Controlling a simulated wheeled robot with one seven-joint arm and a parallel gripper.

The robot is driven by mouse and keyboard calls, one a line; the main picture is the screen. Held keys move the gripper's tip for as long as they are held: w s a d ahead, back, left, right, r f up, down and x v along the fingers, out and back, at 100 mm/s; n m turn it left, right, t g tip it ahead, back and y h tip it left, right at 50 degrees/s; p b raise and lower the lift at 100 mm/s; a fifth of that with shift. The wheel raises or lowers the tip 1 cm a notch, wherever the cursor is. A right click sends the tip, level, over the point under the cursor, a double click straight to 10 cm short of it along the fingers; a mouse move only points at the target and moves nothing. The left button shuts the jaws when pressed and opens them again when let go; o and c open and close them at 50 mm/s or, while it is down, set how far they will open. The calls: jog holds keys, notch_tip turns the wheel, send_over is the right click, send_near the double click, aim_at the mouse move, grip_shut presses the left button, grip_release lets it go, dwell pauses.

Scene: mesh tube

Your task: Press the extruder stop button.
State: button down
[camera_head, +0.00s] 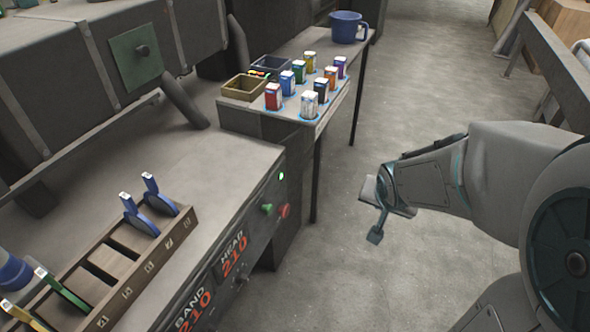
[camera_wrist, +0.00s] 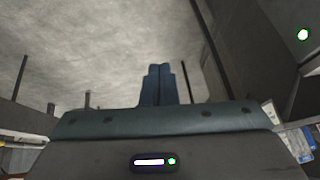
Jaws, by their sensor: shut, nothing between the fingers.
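The extruder's front panel (camera_head: 262,225) carries a red button (camera_head: 283,210) on its right side, with a green button (camera_head: 267,208) just left of it. A small lit lamp (camera_head: 281,176) is above them; a bright lamp also shows at the upper right of the wrist view (camera_wrist: 303,34). My gripper (camera_head: 375,237) hangs over the open floor, to the right of the red button and clearly apart from it. In the wrist view its two dark blue fingers (camera_wrist: 159,68) are together, with nothing between them. I cannot make out the red button in the wrist view.
Displays reading 210 (camera_head: 235,262) sit lower left on the panel. A slotted wooden rack (camera_head: 180,224) holds blue, green and yellow tools. A side table (camera_head: 250,107) behind holds small coloured bottles, bins and a blue mug (camera_head: 346,27). Floor between panel and gripper is clear.

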aim_at(284, 210)
jog(key=w+a+f+m+t+y+b, duration=0.1)
jog(key=w+a+f+m+y+b, duration=0.1)
jog(key=f, duration=0.8)
jog(key=w+a+f+m+t+y+b, duration=0.2)
jog(key=w+a+f+y+b, duration=0.3)
jog(key=a+f+b, duration=0.3)
notch_tip(284, 210, down, 3)
jog(key=shift+w+a+f+m+y+b, duration=0.2)
jog(key=shift+w+a+m+y+b, duration=0.15)
jog(key=shift+w+m+b, duration=0.65)
jog(key=shift+s+a, duration=0.1)
jog(key=w+a+b, duration=0.3)
jog(key=a+b, duration=0.3)
jog(key=a, duration=0.2)
jog(key=shift+n, duration=0.3)
jog(key=shift+a, duration=0.2)
jog(key=shift+w+a, duration=0.15)
jog(key=shift+a, duration=0.15)
